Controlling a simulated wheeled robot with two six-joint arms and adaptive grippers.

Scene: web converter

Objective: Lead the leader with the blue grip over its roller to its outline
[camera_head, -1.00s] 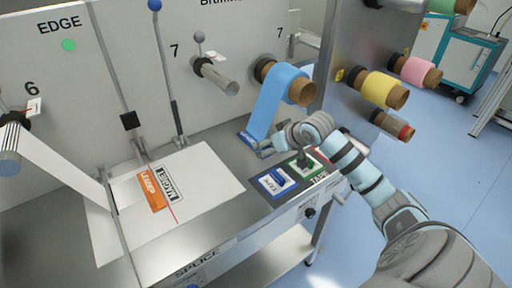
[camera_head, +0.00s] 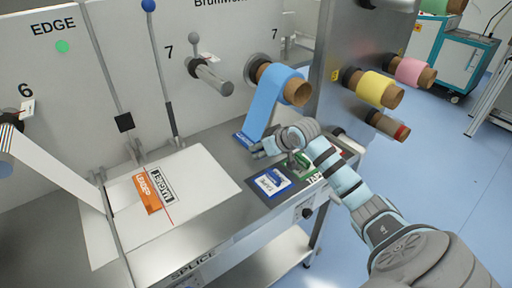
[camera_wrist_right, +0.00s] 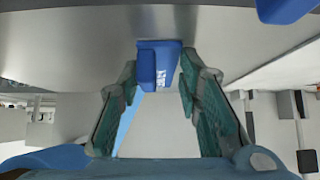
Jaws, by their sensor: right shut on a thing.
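The blue web (camera_head: 266,100) hangs from a brown-cored roll (camera_head: 297,92) on the wall. Its lower end carries a blue grip (camera_head: 243,138), near the back edge of the steel table. My right gripper (camera_head: 259,149) is at this grip. In the right wrist view the blue grip (camera_wrist_right: 152,66) lies between my fingers (camera_wrist_right: 155,85), with the blue web below it. My right gripper is shut on it. A white sheet (camera_head: 205,165) on the table bears an orange label reading LEADER (camera_head: 147,192) and a black-outlined lettered box (camera_head: 160,185). My left gripper is not in view.
A bare steel roller (camera_head: 210,76) marked 7 sticks out of the wall left of the roll. A white web (camera_head: 60,170) crosses at the left. Yellow (camera_head: 375,88) and pink rolls hang at the right.

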